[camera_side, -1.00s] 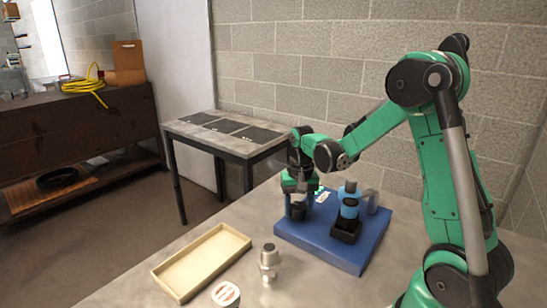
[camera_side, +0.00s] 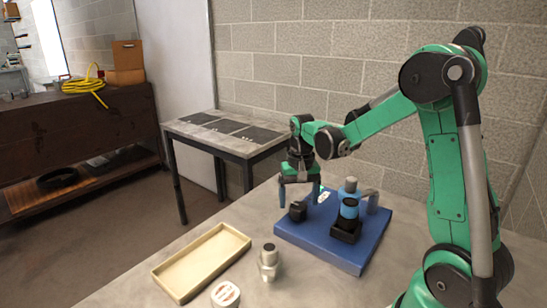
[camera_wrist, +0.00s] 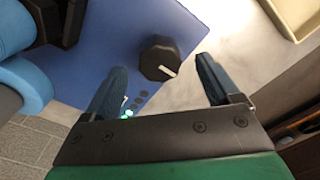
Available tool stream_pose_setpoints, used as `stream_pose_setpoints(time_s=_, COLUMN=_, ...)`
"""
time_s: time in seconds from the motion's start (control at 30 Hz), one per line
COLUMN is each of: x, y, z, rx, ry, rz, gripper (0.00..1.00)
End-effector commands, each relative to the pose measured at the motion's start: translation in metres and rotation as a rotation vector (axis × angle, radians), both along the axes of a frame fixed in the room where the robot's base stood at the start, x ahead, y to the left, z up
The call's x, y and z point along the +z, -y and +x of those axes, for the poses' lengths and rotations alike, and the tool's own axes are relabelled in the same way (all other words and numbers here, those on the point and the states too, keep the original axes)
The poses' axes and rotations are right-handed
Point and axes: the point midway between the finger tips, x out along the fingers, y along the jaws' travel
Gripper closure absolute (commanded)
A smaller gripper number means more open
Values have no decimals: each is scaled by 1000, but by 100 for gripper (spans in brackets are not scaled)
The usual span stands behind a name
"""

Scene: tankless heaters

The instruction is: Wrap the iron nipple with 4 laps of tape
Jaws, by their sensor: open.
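My gripper (camera_side: 299,193) is open and empty above the black knob (camera_side: 298,211) on the blue base (camera_side: 340,258). In the wrist view the knob (camera_wrist: 160,58) shows a white pointer mark and lies beyond my spread fingertips (camera_wrist: 158,80), apart from them. A blue and black holder (camera_side: 348,213) stands on the base to the right of the knob. A metal fitting (camera_side: 268,262) with a dark top stands upright on the table in front of the base; I cannot tell if it is the iron nipple. A round white item with a reddish label (camera_side: 226,295), possibly the tape, is at the front edge.
A shallow, empty-looking wooden tray (camera_side: 203,262) lies left of the fitting. Bare table shows right of the fitting.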

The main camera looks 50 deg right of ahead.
Motion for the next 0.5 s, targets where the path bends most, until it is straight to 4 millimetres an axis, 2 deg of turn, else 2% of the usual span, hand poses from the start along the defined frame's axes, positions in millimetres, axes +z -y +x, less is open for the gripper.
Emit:
stream_pose_setpoints(time_s=0.2, x=26, y=0, z=0, rx=0, ry=0, rz=0, gripper=18)
stream_pose_setpoints(time_s=0.5, x=33, y=0, z=0, rx=0, ry=0, rz=0, gripper=18)
